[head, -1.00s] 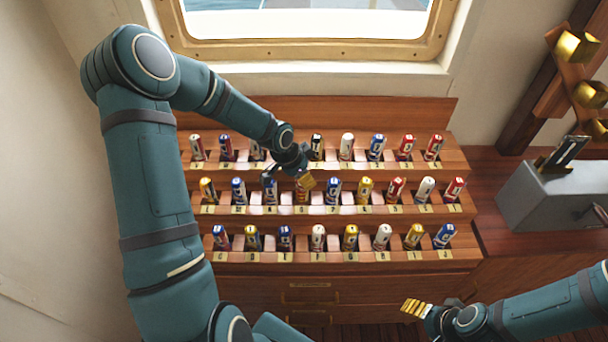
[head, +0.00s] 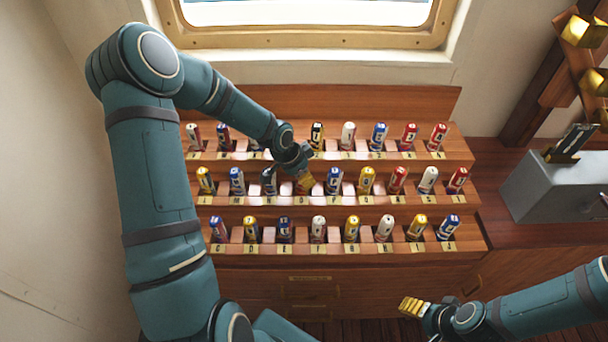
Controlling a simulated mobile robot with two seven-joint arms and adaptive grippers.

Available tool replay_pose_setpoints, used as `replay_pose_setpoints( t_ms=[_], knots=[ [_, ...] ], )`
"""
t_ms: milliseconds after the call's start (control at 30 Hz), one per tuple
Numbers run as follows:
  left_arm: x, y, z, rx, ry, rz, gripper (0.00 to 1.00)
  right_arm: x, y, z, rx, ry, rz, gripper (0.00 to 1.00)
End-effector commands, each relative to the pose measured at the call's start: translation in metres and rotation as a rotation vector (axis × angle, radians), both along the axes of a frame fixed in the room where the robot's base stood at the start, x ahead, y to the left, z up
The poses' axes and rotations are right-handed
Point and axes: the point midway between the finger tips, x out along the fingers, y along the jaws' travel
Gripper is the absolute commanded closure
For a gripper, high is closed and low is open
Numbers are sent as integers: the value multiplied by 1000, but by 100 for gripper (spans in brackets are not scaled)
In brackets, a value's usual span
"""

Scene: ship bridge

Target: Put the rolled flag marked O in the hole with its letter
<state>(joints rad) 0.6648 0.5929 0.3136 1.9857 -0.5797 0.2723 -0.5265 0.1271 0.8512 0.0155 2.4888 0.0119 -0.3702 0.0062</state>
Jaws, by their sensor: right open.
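A stepped wooden rack (head: 330,265) holds rows of rolled, lettered flags in holes with brass letter plates. In the middle row, my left gripper (head: 306,181) is over the hole whose small plate seems to read O (head: 302,201). A red and yellow rolled flag (head: 301,190) shows just below its gold fingertips, mostly hidden by them. Its letter is hidden. I cannot tell whether the fingers are shut on it or apart from it. My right gripper (head: 412,307) is open and empty, low at the right in front of the rack.
Rolled flags stand close on both sides of my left gripper, including a blue and white one (head: 334,181). A grey box (head: 555,185) stands on the wooden counter at the right, with brass fittings (head: 583,30) above. The window (head: 310,25) is behind the rack.

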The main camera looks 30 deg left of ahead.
Motion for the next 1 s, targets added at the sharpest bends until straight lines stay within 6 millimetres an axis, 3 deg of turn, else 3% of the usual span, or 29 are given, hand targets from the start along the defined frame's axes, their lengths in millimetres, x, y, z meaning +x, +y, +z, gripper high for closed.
replay_pose_setpoints(
  t_ms=[33,67,100,467,1000],
  knots=[
    [0,0,0,0,0,0,47,0,0,0,0,0,0,33],
    [0,0,0,0,0,0,36,0,0,0,0,0,0,33],
    [0,0,0,0,0,0,33,0,0,0,0,0,0,33],
    [-2,3,8,2,-4,3,33,0,0,0,0,-1,0,33],
    [-35,22,96,3,0,2,33,0,0,0,0,-1,0,33]
  ],
)
